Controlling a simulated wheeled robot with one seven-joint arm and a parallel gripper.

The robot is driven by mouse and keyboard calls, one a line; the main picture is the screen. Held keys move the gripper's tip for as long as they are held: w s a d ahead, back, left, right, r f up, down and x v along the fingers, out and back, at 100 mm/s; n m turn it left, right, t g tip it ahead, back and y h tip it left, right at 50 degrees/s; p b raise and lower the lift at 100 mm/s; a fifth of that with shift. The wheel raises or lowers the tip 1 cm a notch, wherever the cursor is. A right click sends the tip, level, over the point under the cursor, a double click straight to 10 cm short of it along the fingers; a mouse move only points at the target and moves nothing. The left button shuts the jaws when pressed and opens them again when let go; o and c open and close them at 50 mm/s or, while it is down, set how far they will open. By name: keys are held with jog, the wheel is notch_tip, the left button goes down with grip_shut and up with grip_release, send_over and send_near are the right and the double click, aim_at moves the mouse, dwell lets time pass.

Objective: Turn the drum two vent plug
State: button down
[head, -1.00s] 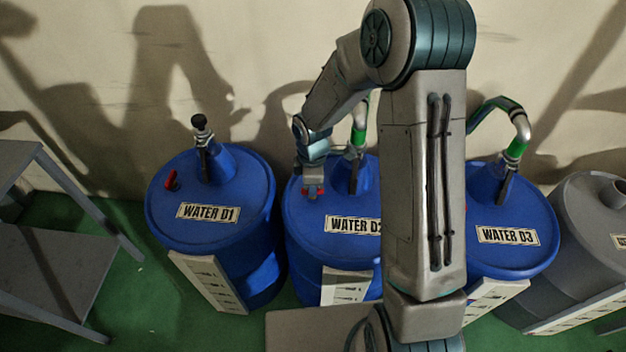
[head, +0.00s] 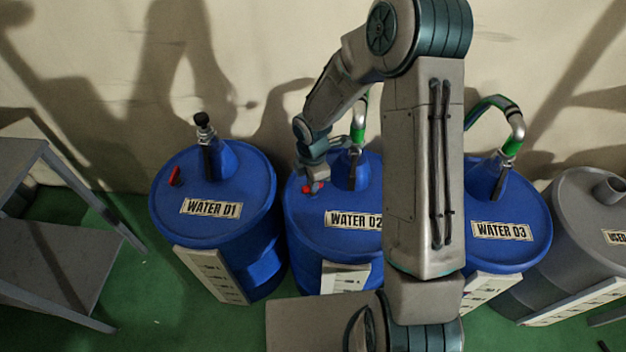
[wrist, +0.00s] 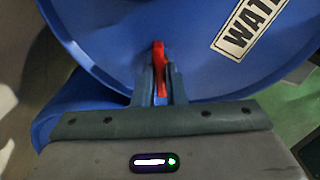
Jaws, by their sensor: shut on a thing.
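The blue drum labelled WATER D2 (head: 318,236) stands in the middle of the row in the head view, partly hidden by my arm. Its red vent plug (head: 309,189) sits on the drum's top at the left. In the wrist view the red plug (wrist: 159,68) stands between my fingers, close to the drum lid (wrist: 115,40). My gripper (wrist: 160,85) is shut on the red plug, with a finger on each side. In the head view my gripper (head: 314,183) is over the left part of the lid, and its fingertips are too small to make out.
The WATER D1 drum (head: 222,180) stands to the left with its own red plug (head: 175,176). The WATER D3 drum (head: 512,215) and a grey drum (head: 590,235) stand to the right. Green hoses rise from D2 and D3 (head: 510,146). A grey shelf (head: 50,245) is at far left.

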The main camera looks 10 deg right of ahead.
jog(key=c, duration=1.5)
grip_release()
notch_tip(320, 180, up, 14)
jog(key=p, duration=0.3)
jog(key=shift+f, duration=0.1)
jog(key=s+d+r+m+t+p, duration=0.1)
jog(key=s+d+r+m+p, duration=0.2)
jog(key=s+r+m, duration=0.3)
jog(key=s+d+r+m+t+p, duration=0.1)
jog(key=s+d+r+m+p, duration=0.2)
jog(key=s+r+m, duration=0.3)
jog(key=s+d+r+m+p, duration=0.2)
jog(key=s+r+m, duration=0.4)
jog(key=r+m, duration=0.4)
jog(key=shift+s+d+r+t+p, duration=0.4)
jog(key=shift+d+r, duration=0.3)
jog(key=shift+d, duration=0.1)
